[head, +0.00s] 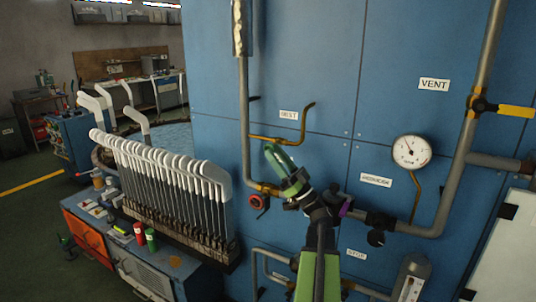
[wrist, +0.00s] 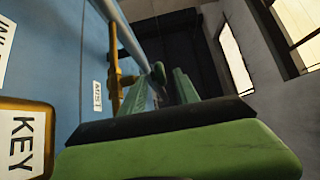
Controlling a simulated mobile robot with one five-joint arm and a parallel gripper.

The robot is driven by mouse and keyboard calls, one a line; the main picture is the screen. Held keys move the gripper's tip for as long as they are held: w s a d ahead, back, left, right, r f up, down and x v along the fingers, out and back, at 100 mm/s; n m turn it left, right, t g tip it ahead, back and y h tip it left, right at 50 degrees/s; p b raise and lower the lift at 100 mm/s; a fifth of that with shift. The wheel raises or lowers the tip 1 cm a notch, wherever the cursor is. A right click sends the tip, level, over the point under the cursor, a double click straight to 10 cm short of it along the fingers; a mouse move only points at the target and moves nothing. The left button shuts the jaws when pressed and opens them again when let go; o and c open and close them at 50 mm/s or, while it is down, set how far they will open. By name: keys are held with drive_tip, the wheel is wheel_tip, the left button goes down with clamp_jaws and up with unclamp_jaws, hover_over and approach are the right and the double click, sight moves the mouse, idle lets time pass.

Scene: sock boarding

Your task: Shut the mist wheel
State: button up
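A small red wheel (head: 258,202) sits low on the vertical pipe at the left of the blue panel in the head view. A white label reading MIST (head: 288,115) is on the panel above it, and this label also shows in the wrist view (wrist: 97,97). My gripper (head: 274,150) is in front of the panel, above and slightly right of the red wheel and below the label. In the wrist view its green fingers (wrist: 160,88) stand apart. A dark rounded part shows between or beyond them; I cannot tell what it is. I see no contact with the wheel.
A brass pipe (head: 303,125) runs close beside my gripper. A gauge (head: 412,151) and a yellow VENT lever (head: 516,111) are at the right. A rack of white-topped boards (head: 175,165) stands at the left. A KEY label (wrist: 28,140) is near in the wrist view.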

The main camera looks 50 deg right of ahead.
drive_tip(key=b+v, duration=0.3)
drive_tip(key=v, duration=0.3)
drive_tip(key=shift+s+f, duration=0.2)
drive_tip(key=shift+f, duration=0.05)
